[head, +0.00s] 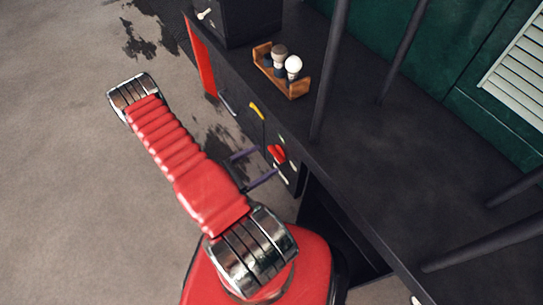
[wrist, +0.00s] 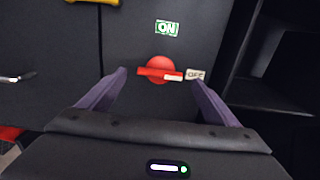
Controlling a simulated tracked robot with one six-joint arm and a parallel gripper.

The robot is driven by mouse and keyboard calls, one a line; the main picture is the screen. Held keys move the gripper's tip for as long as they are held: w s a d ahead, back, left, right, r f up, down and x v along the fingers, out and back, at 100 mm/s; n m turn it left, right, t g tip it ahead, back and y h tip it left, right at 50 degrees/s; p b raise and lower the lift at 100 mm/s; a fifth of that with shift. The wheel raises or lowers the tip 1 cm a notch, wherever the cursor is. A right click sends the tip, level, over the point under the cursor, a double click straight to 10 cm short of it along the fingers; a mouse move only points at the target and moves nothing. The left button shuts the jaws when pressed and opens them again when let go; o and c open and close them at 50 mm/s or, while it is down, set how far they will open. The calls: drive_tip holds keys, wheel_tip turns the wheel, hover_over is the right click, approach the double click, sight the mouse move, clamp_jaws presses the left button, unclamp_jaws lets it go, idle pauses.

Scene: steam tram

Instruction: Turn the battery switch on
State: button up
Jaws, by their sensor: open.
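The battery switch is a round red knob with a red bar handle (wrist: 158,72) on a dark upright panel. Its bar lies level, with a pale mark on the right end, toward the OFF label (wrist: 195,74). A green ON label (wrist: 167,28) is above the knob. The switch also shows in the head view (head: 277,153). My gripper (wrist: 155,78) is open, its purple fingers spread to the left and right of the knob. In the head view my gripper (head: 266,161) is just in front of the panel. I cannot tell whether the fingers touch the switch.
A yellow handle (head: 257,110) and a metal lever (head: 228,101) are on the panel left of the switch. A wooden rack (head: 297,90) with bulbs stands on the ledge above. Dark posts (head: 330,70) rise from the deck.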

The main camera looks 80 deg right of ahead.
sight(273, 155)
drive_tip(key=shift+x, duration=2.3)
drive_tip(key=shift+c, duration=0.4)
drive_tip(key=c, duration=0.9)
drive_tip(key=shift+a, duration=0.1)
drive_tip(key=shift+c, duration=0.4)
